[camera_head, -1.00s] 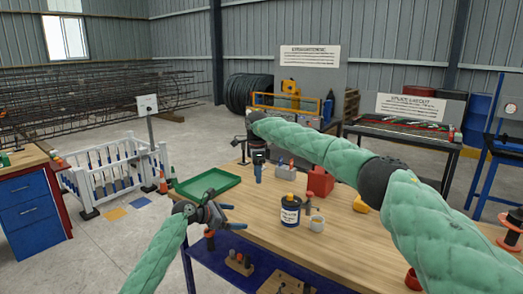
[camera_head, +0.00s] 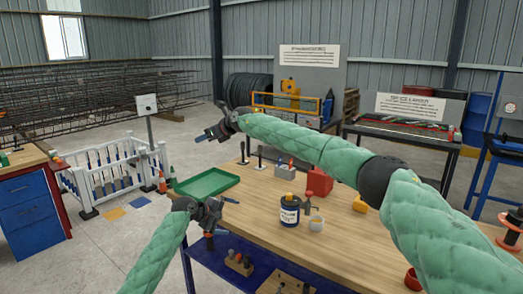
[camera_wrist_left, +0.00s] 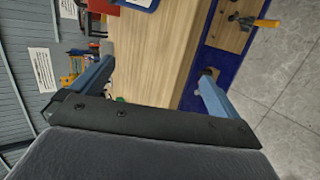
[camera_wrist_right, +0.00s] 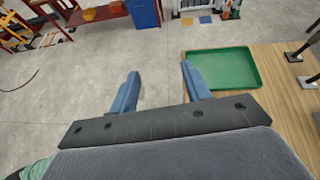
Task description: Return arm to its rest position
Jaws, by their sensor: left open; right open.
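My right arm, in a green quilted sleeve, reaches across the head view from the right. Its right gripper (camera_head: 205,134) points left, above and beyond the green tray, and is open and empty. In the right wrist view its blue fingers (camera_wrist_right: 160,85) are spread over bare floor, with the green tray (camera_wrist_right: 222,80) just right of them. My left gripper (camera_head: 226,212) is low at the table's near left corner, open and empty. In the left wrist view its blue fingers (camera_wrist_left: 155,85) stand wide apart, with the wooden tabletop (camera_wrist_left: 152,55) behind them.
A white fence (camera_head: 115,170) and blue cabinet (camera_head: 35,213) stand left. Floor between fence and bench is mostly free.

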